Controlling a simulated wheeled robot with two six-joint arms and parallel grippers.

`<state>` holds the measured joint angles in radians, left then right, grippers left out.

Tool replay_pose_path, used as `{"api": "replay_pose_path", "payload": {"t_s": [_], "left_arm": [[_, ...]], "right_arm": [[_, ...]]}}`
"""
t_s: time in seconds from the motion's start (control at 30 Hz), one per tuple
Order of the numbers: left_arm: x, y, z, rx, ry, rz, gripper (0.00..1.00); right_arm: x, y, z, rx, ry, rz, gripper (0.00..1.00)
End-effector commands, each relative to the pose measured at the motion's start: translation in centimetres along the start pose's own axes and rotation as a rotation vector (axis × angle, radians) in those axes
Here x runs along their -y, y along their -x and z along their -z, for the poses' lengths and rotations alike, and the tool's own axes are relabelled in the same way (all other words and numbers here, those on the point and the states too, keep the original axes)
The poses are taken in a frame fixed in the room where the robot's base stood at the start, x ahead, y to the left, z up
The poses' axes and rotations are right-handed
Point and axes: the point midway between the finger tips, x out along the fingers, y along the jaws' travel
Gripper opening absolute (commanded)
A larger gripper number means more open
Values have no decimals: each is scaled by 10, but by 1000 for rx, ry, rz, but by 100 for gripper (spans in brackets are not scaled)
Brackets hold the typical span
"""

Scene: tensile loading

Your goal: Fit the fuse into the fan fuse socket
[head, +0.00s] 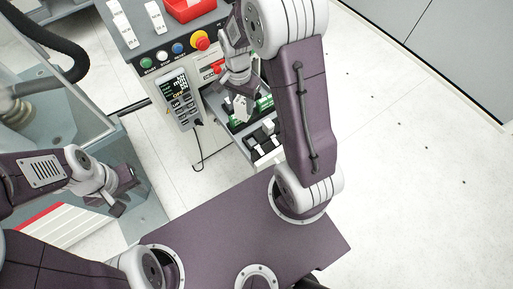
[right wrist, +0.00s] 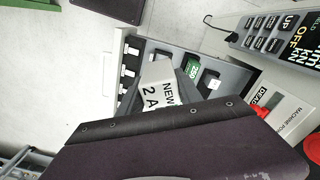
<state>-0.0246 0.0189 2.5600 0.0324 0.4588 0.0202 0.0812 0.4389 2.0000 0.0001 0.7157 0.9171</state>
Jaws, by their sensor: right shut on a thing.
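The fuse, a white block (head: 241,108), is held in my right gripper (head: 240,94). In the right wrist view the fuse (right wrist: 160,88) shows its label "NEW 2 A". My right gripper is shut on it, above a grey open fuse tray (right wrist: 180,47) with green and white parts. A dark slot (right wrist: 212,84) lies in the tray just right of the fuse, beside a green piece (right wrist: 193,66). I cannot tell which slot is the fan socket, or whether the fuse touches it. My left gripper (head: 117,196) hangs empty at the left, far from the tray; its jaws are too small to judge.
A machine console carries a red emergency button (head: 201,40), several coloured buttons, a red bin (head: 188,9) and white labelled blocks (head: 155,17). A handheld controller (head: 180,99) with a cable hangs at its front. The floor at right is clear.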

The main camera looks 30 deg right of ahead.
Motion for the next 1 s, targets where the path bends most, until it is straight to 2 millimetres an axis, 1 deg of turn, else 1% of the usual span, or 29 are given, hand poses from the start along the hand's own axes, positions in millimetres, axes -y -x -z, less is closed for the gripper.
{"api": "replay_pose_path", "payload": {"t_s": [0.03,0.07,0.1,0.17,0.2,0.3,0.4,0.5,0.7,0.73,0.77,0.9,1.0], "left_arm": [[1,-36,-4,0,0,0,36],[1,-48,-5,0,0,0,36],[1,-66,-7,0,0,0,36],[2,-92,-10,0,0,0,36],[2,-108,-11,0,0,0,36],[3,-140,-15,1,0,0,36],[3,-160,-17,0,0,0,36],[3,-170,-18,0,0,0,36],[3,-171,-18,0,0,0,36],[3,-172,-18,0,0,0,36],[3,-174,-18,0,0,0,36],[4,-186,-19,0,0,0,36],[4,-190,-20,0,0,0,36]], "right_arm": [[0,-35,6,-1,-80,1,0],[0,-46,10,-1,-132,1,0],[0,-63,14,-1,-196,2,0],[0,-88,21,-2,-286,4,0],[-1,-104,25,-2,-334,5,0],[-2,-137,34,-3,-418,8,0],[-3,-159,39,-5,-463,10,0],[-4,-170,43,-5,-486,12,0],[-4,-173,44,-5,-497,12,0],[-4,-176,44,-5,-497,11,0],[-4,-181,44,-4,-496,9,0],[-4,-216,44,-3,-495,8,0],[-4,-230,44,-4,-495,10,0]]}}
